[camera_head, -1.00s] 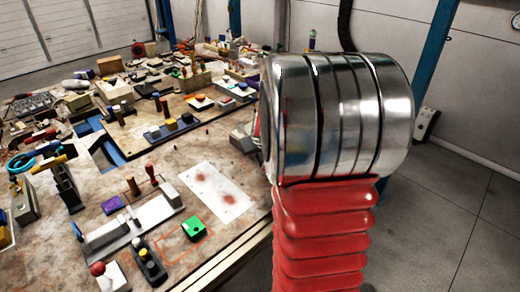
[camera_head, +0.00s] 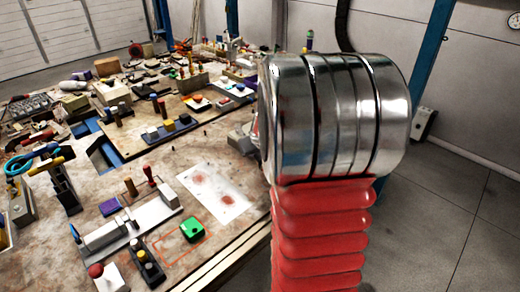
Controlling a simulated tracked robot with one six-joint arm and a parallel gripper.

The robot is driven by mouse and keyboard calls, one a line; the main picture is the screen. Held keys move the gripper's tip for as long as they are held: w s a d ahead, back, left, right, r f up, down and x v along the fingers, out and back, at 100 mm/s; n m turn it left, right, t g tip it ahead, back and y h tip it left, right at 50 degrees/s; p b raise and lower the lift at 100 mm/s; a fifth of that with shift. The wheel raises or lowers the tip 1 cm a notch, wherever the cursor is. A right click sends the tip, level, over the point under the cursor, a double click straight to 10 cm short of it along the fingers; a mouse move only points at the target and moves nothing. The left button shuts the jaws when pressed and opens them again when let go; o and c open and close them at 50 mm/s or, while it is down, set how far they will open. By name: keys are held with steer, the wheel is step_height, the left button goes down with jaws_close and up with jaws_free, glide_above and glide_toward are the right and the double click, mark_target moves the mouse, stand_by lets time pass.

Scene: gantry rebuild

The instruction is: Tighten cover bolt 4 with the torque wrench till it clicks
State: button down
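My arm's shiny metal link and red ribbed sleeve fill the right middle of the head view and hide part of the bench's right side. My gripper cannot be made out. A small grey part (camera_head: 241,140) shows at the left edge of the metal link, and I cannot tell what it belongs to. I cannot pick out the torque wrench or cover bolt 4 for certain among the many small items on the workbench (camera_head: 225,235).
A green block with a dark knob (camera_head: 193,229) stands by a red outlined rectangle. A white sheet with reddish spots (camera_head: 213,193) lies behind it. A black clamp-like stand (camera_head: 65,190) is at the left. Open floor (camera_head: 440,220) lies right of my arm.

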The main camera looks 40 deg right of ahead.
steer(key=shift+w+a, duration=0.1)
steer(key=shift+a, duration=0.2)
steer(key=shift+s+d, duration=0.2)
steer(key=shift+d, duration=0.25)
stand_by(0.3)
steer(key=shift+w+a, duration=0.15)
steer(key=shift+a, duration=0.25)
stand_by(1.0)
steer(key=shift+d, duration=0.3)
steer(key=shift+w+a, duration=0.1)
steer(key=shift+a, duration=0.4)
stand_by(0.6)
steer(key=shift+r, duration=0.15)
steer(key=shift+d+r, duration=0.1)
steer(key=shift+r, duration=1.65)
